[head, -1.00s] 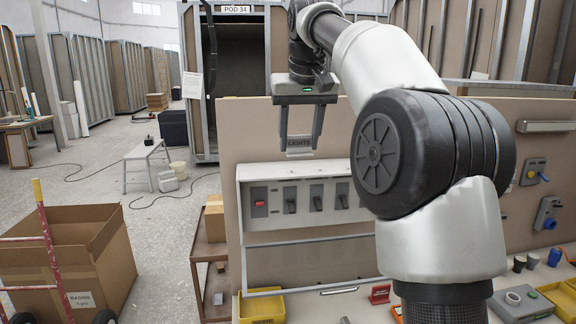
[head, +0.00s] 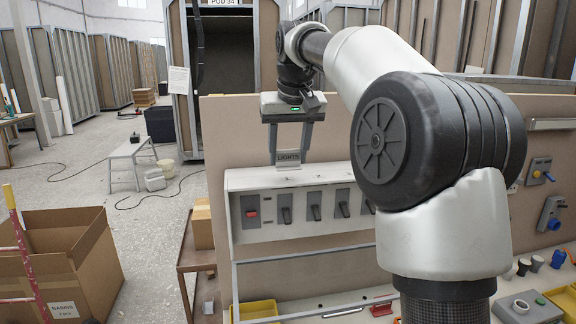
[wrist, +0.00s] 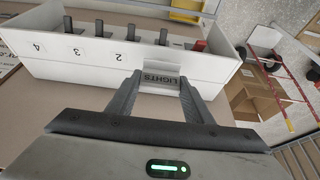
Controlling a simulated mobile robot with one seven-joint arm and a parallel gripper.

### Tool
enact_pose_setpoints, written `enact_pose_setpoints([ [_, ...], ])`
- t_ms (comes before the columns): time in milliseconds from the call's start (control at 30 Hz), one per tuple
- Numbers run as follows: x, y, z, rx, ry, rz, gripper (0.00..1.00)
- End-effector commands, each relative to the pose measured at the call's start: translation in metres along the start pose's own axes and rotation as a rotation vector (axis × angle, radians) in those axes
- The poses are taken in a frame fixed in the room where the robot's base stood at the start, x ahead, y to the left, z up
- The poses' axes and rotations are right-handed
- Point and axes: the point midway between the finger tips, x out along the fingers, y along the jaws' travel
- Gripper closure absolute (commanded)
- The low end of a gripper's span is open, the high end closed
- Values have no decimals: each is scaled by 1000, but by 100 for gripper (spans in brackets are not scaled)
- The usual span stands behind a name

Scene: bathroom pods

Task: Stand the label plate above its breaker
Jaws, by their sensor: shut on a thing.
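My gripper (head: 289,161) is shut on the label plate (head: 288,158), a small grey plate marked LIGHTS. The plate is upright between the fingers, just at the top edge of the white breaker box (head: 300,179) in the head view. In the wrist view the plate (wrist: 160,80) shows between the fingertips, beside the box's top face (wrist: 110,60). Whether it touches the box I cannot tell. Several breakers sit in a row on the box front; the leftmost has a red switch (head: 252,213), the others dark levers (head: 285,213). The plate is above and between the first breakers.
An upright tan panel (head: 240,130) stands behind the box. A yellow bin (head: 258,309) lies below it. A grey button box (head: 524,308) is at the lower right. A cardboard box (head: 60,260) stands on the floor at left.

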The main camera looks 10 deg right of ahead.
Motion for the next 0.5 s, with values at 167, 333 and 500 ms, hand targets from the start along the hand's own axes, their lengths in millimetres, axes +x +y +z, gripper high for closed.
enact_pose_setpoints([
  [167,23,0,10,0,-2,1,79],
  [333,28,0,12,0,0,0,79],
  [500,28,0,12,0,0,0,79],
])
